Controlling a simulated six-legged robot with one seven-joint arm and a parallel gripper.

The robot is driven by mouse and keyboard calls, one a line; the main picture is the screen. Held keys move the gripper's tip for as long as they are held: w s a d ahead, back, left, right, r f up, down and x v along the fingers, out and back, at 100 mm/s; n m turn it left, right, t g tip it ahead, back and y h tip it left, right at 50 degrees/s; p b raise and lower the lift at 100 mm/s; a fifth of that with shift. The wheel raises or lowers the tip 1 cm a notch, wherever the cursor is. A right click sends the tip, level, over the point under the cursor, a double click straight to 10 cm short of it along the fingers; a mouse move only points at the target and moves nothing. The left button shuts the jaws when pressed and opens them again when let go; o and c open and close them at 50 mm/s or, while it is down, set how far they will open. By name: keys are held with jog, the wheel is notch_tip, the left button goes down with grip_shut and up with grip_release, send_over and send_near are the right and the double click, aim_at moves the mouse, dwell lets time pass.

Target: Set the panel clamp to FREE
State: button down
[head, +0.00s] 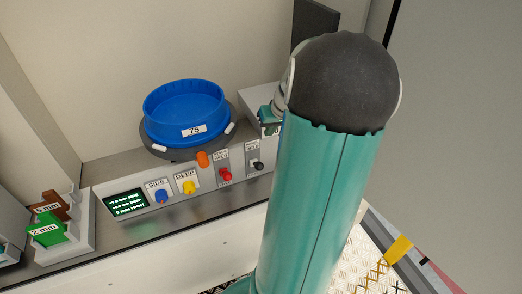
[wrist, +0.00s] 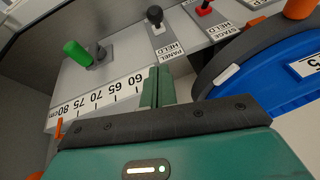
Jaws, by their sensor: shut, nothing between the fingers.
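The panel clamp is a black-knobbed lever (wrist: 155,16) at the top middle of the wrist view. Its plate below reads PANEL HELD (wrist: 168,50). In the head view the black lever (head: 257,165) stands at the right end of the control row, just left of my teal arm. My gripper (wrist: 158,72) is shut and empty, its green fingers pointing towards the PANEL HELD plate. The fingertips appear a little short of the plate in the picture; I cannot tell the height gap. My arm hides most of the gripper's surroundings in the head view.
A red lever (wrist: 204,9), marked STAGE HELD, stands beside the clamp. A blue round tray (wrist: 275,85) marked 75 is close on the right. A green-handled lever (wrist: 77,53) and a centimetre scale (wrist: 100,98) lie left. Blue (head: 161,196) and yellow (head: 189,187) knobs sit further along.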

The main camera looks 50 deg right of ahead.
send_over(257, 165)
jog(key=d, duration=0.3)
notch_tip(257, 165, down, 9)
jog(key=shift+s+a+f, duration=0.1)
jog(key=shift+a+f, duration=0.05)
jog(key=shift+f, duration=0.5)
jog(key=shift+a+f, duration=0.15)
jog(key=shift+f, duration=0.45)
jog(key=shift+s+a+f, duration=0.15)
jog(key=shift+a+f, duration=0.1)
jog(key=shift+f, duration=0.35)
